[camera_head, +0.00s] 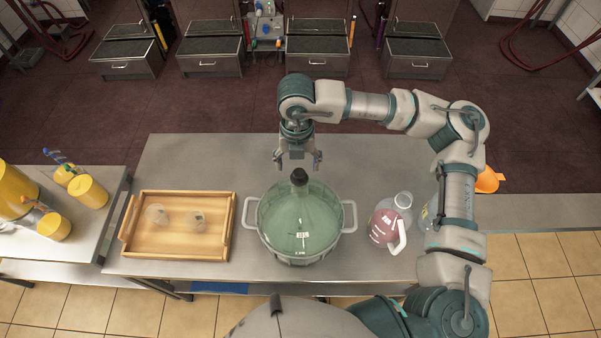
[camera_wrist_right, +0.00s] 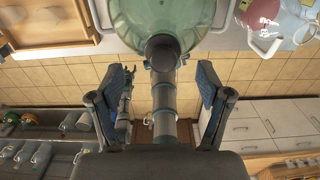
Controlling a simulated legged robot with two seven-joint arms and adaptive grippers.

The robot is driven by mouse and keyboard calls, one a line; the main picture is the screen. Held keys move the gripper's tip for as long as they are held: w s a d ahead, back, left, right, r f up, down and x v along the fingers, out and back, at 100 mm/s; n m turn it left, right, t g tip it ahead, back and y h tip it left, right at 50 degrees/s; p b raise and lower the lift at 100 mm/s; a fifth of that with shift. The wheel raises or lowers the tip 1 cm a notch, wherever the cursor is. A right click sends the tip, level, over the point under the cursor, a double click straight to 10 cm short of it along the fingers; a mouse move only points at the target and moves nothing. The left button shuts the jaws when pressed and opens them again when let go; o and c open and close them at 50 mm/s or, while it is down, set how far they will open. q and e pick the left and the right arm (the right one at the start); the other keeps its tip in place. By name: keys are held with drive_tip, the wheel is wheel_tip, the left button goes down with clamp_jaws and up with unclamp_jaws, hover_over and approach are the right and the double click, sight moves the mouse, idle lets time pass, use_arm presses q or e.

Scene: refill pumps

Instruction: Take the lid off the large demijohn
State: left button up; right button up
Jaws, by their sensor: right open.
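The large demijohn (camera_head: 300,225) is a green, see-through vessel standing upright in a round, two-handled holder on the metal table. Its dark lid (camera_head: 299,177) sits on the neck. The lid also shows in the right wrist view (camera_wrist_right: 160,50), at the top middle. My right gripper (camera_head: 299,163) is open and empty, pointing down, above and slightly behind the lid in the head view. Its two fingers are spread apart in the wrist view (camera_wrist_right: 155,100). I cannot tell the exact height gap to the lid. My left gripper does not show in the head view.
A wooden tray (camera_head: 130,222) with two small clear cups stands left of the demijohn. A jug with pinkish contents (camera_head: 383,225) stands to the right, near my right arm. Yellow containers (camera_head: 88,191) stand on the far-left table. The table behind the tray is clear.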

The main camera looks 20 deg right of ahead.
sight(300, 171)
drive_tip(key=shift+d+f+p, duration=0.1)
drive_tip(key=shift+f+p, duration=0.25)
drive_tip(key=shift+f, duration=0.25)
wheel_tip(300, 171, down, 4)
drive_tip(key=shift+r+p, duration=0.2)
drive_tip(key=shift+p, duration=0.55)
drive_tip(key=shift+f, duration=0.4)
drive_tip(key=shift+d, duration=0.2)
drive_tip(key=c, duration=1)
